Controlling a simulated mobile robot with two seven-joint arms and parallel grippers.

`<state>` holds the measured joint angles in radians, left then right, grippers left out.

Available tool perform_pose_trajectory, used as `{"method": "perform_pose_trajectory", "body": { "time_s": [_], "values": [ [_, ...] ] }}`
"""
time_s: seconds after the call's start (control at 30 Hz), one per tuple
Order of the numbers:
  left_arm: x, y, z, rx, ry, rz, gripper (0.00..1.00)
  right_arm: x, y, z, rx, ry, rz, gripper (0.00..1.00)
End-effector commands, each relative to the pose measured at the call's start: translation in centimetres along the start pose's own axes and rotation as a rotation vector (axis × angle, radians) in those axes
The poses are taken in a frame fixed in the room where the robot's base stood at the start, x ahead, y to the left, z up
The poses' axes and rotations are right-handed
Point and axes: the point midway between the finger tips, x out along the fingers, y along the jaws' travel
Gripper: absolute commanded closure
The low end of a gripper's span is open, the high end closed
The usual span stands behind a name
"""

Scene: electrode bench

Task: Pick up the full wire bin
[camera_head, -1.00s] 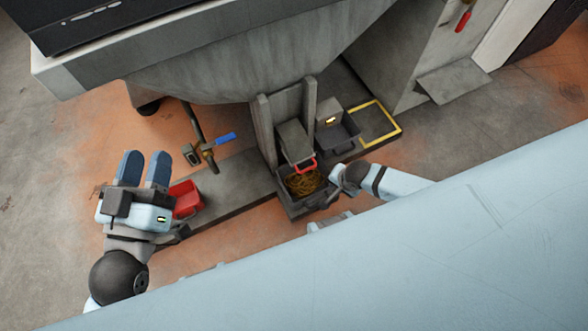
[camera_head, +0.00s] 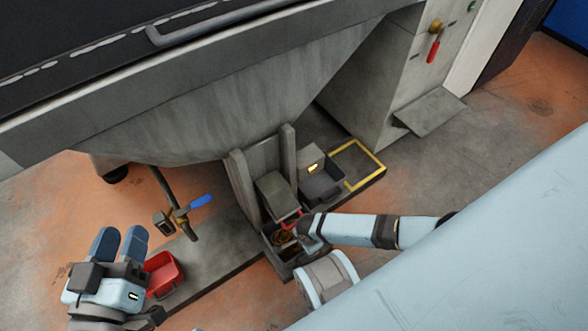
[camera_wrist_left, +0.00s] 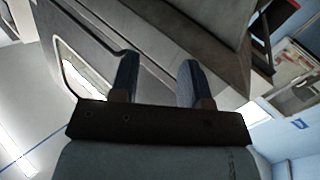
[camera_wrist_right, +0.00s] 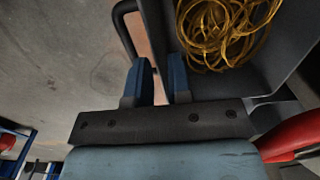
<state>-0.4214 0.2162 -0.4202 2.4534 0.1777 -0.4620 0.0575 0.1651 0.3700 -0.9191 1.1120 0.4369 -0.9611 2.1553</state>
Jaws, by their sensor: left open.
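The full wire bin (camera_head: 283,258) is a dark grey open bin at the foot of the chute, low on the bench's plinth. Tangled golden wire (camera_wrist_right: 225,30) lies inside it. In the head view my right forearm and wrist hide part of the bin and the fingertips. My left gripper (camera_head: 118,245) is open and empty at the lower left, near a red bin (camera_head: 165,273).
An empty-looking dark bin (camera_head: 323,188) stands right of the chute (camera_head: 277,197), beside a yellow-framed dark square (camera_head: 358,165). A blue-handled valve (camera_head: 188,212) hangs left of the chute. A red lever (camera_head: 433,48) is on the cabinet. Open floor lies at the right.

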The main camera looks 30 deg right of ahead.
Motion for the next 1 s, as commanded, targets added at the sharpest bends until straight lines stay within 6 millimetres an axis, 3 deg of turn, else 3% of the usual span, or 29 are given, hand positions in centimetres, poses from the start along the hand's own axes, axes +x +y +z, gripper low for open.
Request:
{"method": "perform_pose_trajectory", "body": {
  "time_s": [0.13,0.37,0.63,0.67,0.73,1.0],
  "values": [
    [0.2,-0.5,2.4,0.007,-0.058,0.008,0.57,2.4,0.2,-0.1,-0.001,0.002,0.002,0.81],
    [0.8,-1.5,2.1,0.127,-0.007,0.01,0.57,4.9,0.3,0.1,0.0,0.001,0.001,0.81],
    [0.8,-1.6,1.6,0.145,0.006,0.01,0.57,5.0,0.3,0.1,0.0,0.0,0.0,0.81],
    [0.8,-1.6,1.6,0.145,0.006,0.01,0.57,5.0,0.3,0.1,0.0,0.0,0.0,0.84],
    [0.8,-1.6,1.6,0.145,0.007,0.01,0.57,5.0,0.3,0.1,0.0,0.0,0.0,1.0],
    [0.8,-1.6,1.6,0.144,0.007,0.011,0.57,5.0,0.3,0.1,0.0,0.001,0.0,1.0]
  ]
}}
